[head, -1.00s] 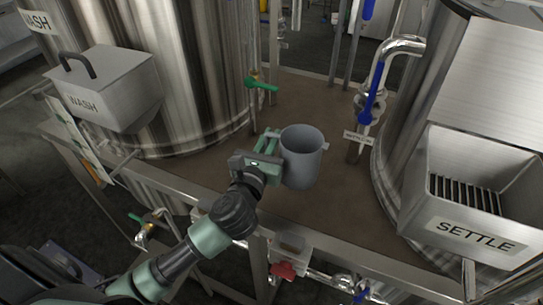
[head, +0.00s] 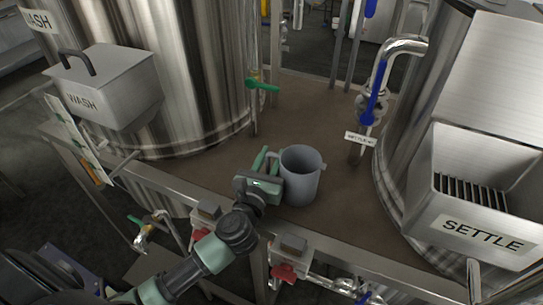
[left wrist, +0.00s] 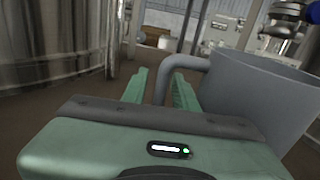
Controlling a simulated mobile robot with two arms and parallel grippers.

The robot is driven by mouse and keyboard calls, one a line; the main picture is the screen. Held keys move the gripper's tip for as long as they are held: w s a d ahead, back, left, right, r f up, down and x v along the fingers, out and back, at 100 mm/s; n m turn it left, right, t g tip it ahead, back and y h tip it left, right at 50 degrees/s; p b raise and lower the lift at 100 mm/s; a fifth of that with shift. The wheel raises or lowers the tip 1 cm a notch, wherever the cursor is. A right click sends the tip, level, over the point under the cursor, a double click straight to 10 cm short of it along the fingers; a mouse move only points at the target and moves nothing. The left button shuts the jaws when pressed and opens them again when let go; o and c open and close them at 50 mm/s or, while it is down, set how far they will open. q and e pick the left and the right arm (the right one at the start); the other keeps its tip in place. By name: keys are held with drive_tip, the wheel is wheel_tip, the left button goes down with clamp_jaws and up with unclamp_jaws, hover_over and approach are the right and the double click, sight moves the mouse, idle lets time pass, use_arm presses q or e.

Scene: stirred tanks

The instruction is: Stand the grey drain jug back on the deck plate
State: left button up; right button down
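The grey drain jug (head: 302,178) is upright, and its base appears to rest on the brown deck plate (head: 333,222) between the two tanks. Its handle faces left toward my left gripper (head: 267,160). In the left wrist view the jug (left wrist: 255,95) fills the right side. The fingers of my left gripper (left wrist: 160,92) are apart there, with the handle (left wrist: 163,82) between them and a gap showing on its left. The contact under the jug is not clearly visible. My right gripper is in neither view.
The WASH tank (head: 190,70) stands at left with a lidded box (head: 105,90). The SETTLE tank and its open hopper (head: 475,215) are at right. A blue-handled valve pipe (head: 375,90) rises behind the jug. The deck's front rail (head: 350,262) runs below it.

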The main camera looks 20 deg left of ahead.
use_arm(q)
drive_tip(key=shift+r, duration=0.2)
drive_tip(key=shift+s+f, duration=0.1)
drive_tip(key=shift+s, duration=0.2)
drive_tip(key=s+b, duration=0.1)
drive_tip(key=s, duration=0.2)
drive_tip(key=s+b, duration=0.1)
drive_tip(key=s, duration=0.3)
drive_tip(key=s+d+b, duration=0.1)
drive_tip(key=s, duration=0.2)
drive_tip(key=shift+s, duration=0.75)
